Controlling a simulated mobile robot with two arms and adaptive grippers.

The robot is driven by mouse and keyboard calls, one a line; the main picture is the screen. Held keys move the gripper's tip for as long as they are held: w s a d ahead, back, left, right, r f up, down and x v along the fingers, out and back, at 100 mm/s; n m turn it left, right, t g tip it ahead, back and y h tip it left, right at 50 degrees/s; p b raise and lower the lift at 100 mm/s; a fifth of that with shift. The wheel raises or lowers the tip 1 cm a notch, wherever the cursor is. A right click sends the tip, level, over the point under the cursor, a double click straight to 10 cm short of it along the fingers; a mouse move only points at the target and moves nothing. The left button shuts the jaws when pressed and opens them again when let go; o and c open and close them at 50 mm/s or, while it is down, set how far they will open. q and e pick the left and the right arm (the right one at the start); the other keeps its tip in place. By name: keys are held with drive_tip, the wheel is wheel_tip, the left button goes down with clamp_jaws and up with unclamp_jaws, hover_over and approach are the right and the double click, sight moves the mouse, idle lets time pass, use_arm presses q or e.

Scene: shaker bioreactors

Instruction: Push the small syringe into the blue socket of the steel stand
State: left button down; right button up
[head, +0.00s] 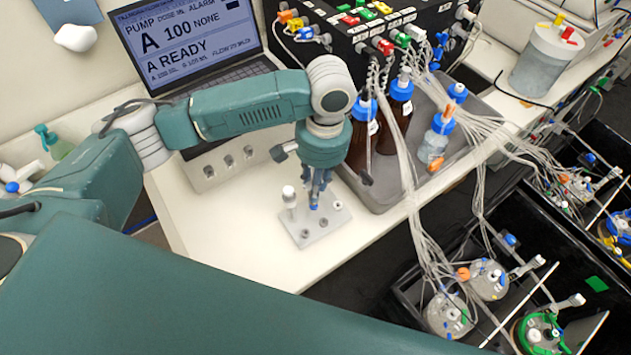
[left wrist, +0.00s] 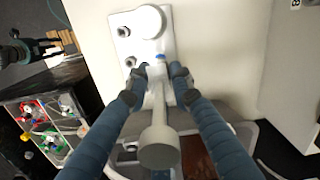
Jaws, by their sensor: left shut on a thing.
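The steel stand is a small pale plate (head: 318,226) on the white bench, below my left gripper (head: 316,196). It also shows in the left wrist view (left wrist: 140,42), with round sockets in it. The blue socket (left wrist: 160,56) shows as a small blue patch just beyond my fingertips. My left gripper (left wrist: 160,78) is shut on the small syringe (left wrist: 157,148), a pale body with a round end facing the camera. The syringe's far end lines up with the blue socket; I cannot tell whether it is inside. My right gripper is not in view.
A white-capped post (head: 289,197) stands on the plate's left corner, close to my fingers. A grey tray (head: 380,205) with brown bottles (head: 394,125) and tubing lies to the right. A laptop (head: 190,45) stands behind. The bench front is clear.

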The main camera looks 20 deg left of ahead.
use_arm(q)
drive_tip(key=shift+f+p, duration=0.45)
drive_tip(key=shift+f, duration=0.35)
idle(0.9)
drive_tip(key=c, duration=1.4)
unclamp_jaws()
drive_tip(key=shift+r, duration=0.15)
drive_tip(key=r, duration=1.1)
drive_tip(key=shift+w+d+r, duration=0.35)
drive_tip(key=shift+d, duration=0.05)
